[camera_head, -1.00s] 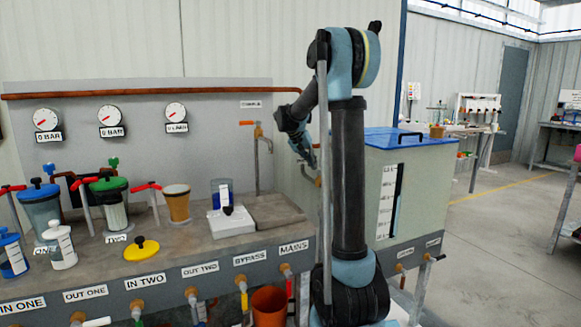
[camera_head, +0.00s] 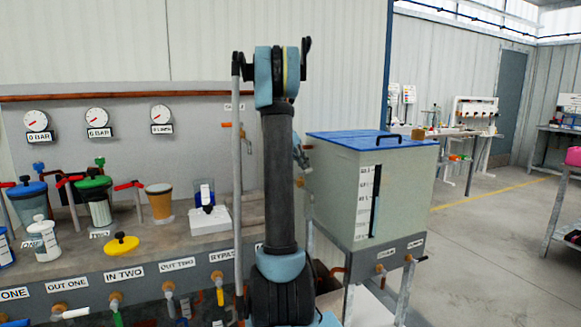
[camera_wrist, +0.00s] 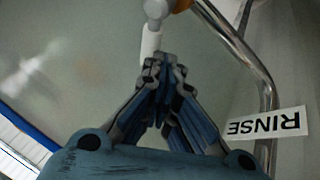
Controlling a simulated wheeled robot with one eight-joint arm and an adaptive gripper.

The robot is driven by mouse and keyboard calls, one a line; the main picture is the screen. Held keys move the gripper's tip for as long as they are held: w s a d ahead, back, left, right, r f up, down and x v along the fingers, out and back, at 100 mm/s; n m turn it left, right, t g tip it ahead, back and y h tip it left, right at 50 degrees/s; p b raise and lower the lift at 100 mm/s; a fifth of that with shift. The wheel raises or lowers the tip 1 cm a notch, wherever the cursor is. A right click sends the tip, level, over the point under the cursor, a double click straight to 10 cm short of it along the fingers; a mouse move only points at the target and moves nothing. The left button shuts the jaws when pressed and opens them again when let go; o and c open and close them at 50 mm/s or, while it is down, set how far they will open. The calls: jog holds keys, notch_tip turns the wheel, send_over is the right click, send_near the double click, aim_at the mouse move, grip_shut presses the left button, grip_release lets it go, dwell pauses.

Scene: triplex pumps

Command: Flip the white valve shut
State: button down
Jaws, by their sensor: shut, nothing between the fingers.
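A white valve handle (camera_wrist: 151,42) hangs from a brass-coloured valve body (camera_wrist: 180,5) at the top of the wrist view. It points down toward my gripper (camera_wrist: 161,66), whose fingertips are shut and empty. The fingertips are right at the handle's lower end; I cannot tell whether they touch it. A bent metal pipe (camera_wrist: 240,45) runs from the valve down the right, beside a RINSE label (camera_wrist: 266,123) that appears upside down. In the head view my arm hides the gripper and this valve.
A grey tank (camera_head: 345,190) with a blue lid (camera_head: 370,141) stands right of my arm. Another white handle (camera_head: 75,313) is under OUT ONE. Open floor lies at right.

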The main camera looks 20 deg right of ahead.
jog(key=shift+s+d, duration=0.7)
dwell(0.6)
jog(key=v, duration=1.1)
jog(key=s+a+f+n+t+y, duration=0.2)
jog(key=s+a+n, duration=0.2)
jog(key=s+a, duration=0.75)
jog(key=s+a+f+n+y, duration=0.1)
jog(key=s+a+f+n, duration=0.2)
jog(key=s+a+f, duration=0.2)
jog(key=s+a+f+n+t+y, duration=0.1)
jog(key=s+a+f, duration=0.4)
jog(key=s+f, duration=0.7)
jog(key=s+a+f+n+t+y, duration=0.1)
jog(key=s+a+f+n, duration=0.4)
jog(key=s, duration=0.8)
notch_tip(320, 180, down, 3)
jog(key=shift+s+a+f+y, duration=0.15)
jog(key=shift+s+a+y, duration=0.2)
jog(key=shift+y, duration=0.35)
